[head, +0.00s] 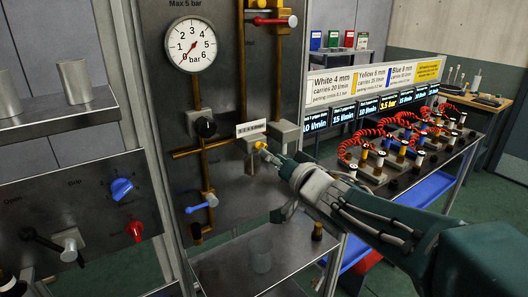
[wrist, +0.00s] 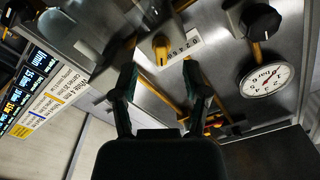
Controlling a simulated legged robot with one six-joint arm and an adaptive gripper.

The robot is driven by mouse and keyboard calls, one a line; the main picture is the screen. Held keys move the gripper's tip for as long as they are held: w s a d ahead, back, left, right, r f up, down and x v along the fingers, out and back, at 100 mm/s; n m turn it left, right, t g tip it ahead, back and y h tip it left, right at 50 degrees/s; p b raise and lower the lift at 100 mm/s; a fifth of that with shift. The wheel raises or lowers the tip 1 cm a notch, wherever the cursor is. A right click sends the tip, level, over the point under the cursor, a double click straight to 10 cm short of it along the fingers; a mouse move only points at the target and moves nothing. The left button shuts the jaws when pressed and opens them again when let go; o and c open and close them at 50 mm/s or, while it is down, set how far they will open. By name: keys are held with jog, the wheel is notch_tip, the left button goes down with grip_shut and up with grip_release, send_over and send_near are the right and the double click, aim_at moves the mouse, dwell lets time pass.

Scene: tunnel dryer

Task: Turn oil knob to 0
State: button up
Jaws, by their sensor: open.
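A small yellow knob (head: 259,145) sits on a grey box on the upright metal panel, most likely the oil knob. In the wrist view the yellow knob (wrist: 161,48) shows beside a white strip of small digits (wrist: 184,47); its exact setting is too small to read. My gripper (wrist: 160,84) is open and empty, with the knob ahead of and between its two fingers, apart from them in that picture. In the head view my gripper (head: 274,180) is just right of and below the knob, partly overlapping the box; contact cannot be told.
A pressure gauge (head: 191,44) reads near 0, with a black knob (head: 206,127) below it. A blue-handled valve (head: 201,204) and a red-handled valve (head: 273,20) sit on brass pipes nearby. A bench with red coiled hoses (head: 372,136) stands right. A glass (head: 261,253) stands on the lower shelf.

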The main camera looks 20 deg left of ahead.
jog(key=x, duration=0.4)
jog(key=shift+s, duration=0.2)
jog(key=c, duration=0.7)
jog(key=shift+d, duration=0.35)
grip_shut()
